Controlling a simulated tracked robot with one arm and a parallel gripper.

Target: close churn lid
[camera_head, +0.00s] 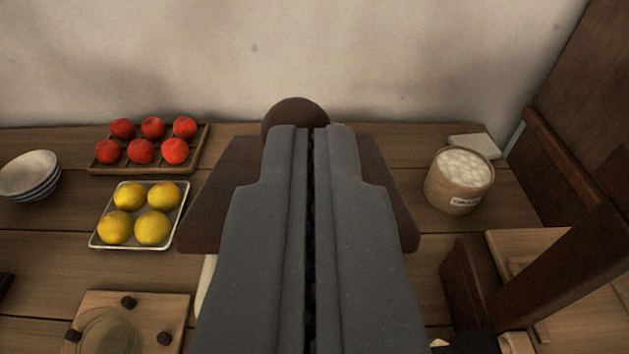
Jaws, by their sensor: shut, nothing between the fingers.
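My gripper (311,135) is shut and empty, with its two grey fingers together in the middle of the view, pointing at the back wall. Behind and under it is a dark brown wooden piece (212,205) with sloping sides, and a round brown knob (295,112) shows just past the fingertips. This may be the churn lid, but the fingers hide its middle. I cannot tell how far open it is, nor whether the fingers touch it. No churn body can be made out for sure.
Left are a tray of red fruit (97,168), a tray of yellow fruit (170,231), striped bowls (29,177) and a board (175,305) with a glass dish. Right are a tub (455,200) of white rounds, a white block (474,145) and a dark wooden frame (560,265).

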